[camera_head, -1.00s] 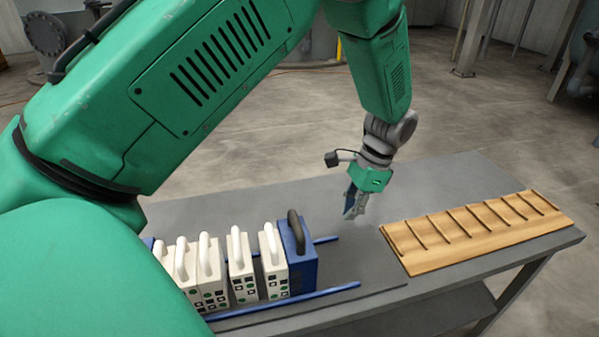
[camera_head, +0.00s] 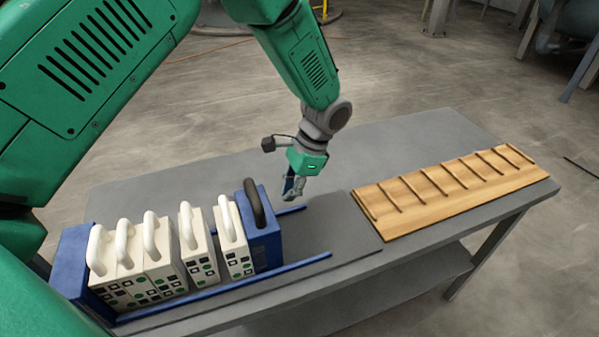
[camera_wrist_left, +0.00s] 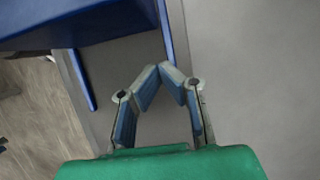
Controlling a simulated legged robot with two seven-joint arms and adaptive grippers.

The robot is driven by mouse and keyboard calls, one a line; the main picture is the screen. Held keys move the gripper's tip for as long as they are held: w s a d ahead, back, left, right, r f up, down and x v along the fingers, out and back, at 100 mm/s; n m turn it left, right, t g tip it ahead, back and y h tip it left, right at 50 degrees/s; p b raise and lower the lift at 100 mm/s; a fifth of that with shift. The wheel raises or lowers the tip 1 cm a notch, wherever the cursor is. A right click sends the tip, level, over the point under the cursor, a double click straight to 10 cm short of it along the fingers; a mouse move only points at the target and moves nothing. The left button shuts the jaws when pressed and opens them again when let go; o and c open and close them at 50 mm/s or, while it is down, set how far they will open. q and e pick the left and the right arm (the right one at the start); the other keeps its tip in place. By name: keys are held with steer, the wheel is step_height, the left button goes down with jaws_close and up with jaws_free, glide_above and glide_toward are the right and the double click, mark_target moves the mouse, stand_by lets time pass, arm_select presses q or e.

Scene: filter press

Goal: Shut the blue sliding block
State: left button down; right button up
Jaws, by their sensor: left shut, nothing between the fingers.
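The blue sliding block (camera_head: 263,240) with a black handle stands upright at the right end of a row of white blocks (camera_head: 232,240) between two blue rails (camera_head: 300,266). A narrow gap shows between some white blocks. My left gripper (camera_head: 291,189) points down, just behind and to the right of the blue block, apart from it. In the left wrist view my left gripper (camera_wrist_left: 160,68) has its fingertips together and empty. The blue block (camera_wrist_left: 85,22) fills the upper left there. My right gripper is not in view.
A blue end block (camera_head: 73,255) stands at the left end of the row. A wooden board with slats (camera_head: 450,190) lies on the right of the grey table (camera_head: 400,135). The tabletop between the blue block and the board is clear.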

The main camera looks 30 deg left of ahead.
arm_select(q)
steer(key=shift+s+a+r, duration=0.25)
steer(key=shift+s+a, duration=0.65)
steer(key=shift+s, duration=0.15)
steer(key=shift+s+a, duration=0.15)
steer(key=shift+s, duration=0.25)
steer(key=s+a+p, duration=0.2)
steer(key=s, duration=0.1)
steer(key=shift+s+a+r, duration=0.1)
steer(key=shift+a, duration=0.35)
